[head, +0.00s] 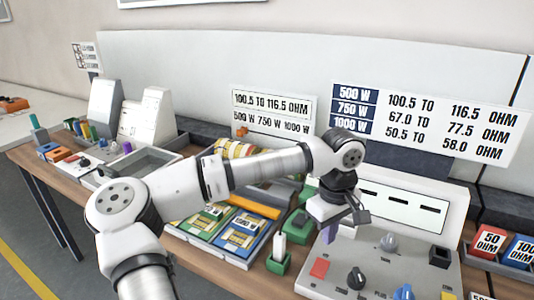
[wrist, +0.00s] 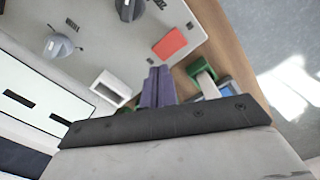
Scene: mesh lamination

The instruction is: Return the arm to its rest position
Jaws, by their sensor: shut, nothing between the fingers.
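My gripper (head: 328,232) hangs from the wrist of my white arm, over the left edge of a grey control panel (head: 385,275) in the head view. Its purple fingers (wrist: 158,86) are shut against each other with nothing between them in the wrist view. In the wrist view the panel lies beyond the fingers, with a red square (wrist: 170,44) and grey knobs (wrist: 62,46) on it. My arm reaches across the bench from the lower left and hides part of it.
Beside the panel are a green holder with a white piece (head: 279,258) and green and blue labelled trays (head: 240,235). Red and blue OHM bins (head: 487,241) stand at the right. A grey tray (head: 150,160) and white stands (head: 150,116) are at the left. Resistance signs (head: 425,120) stand behind.

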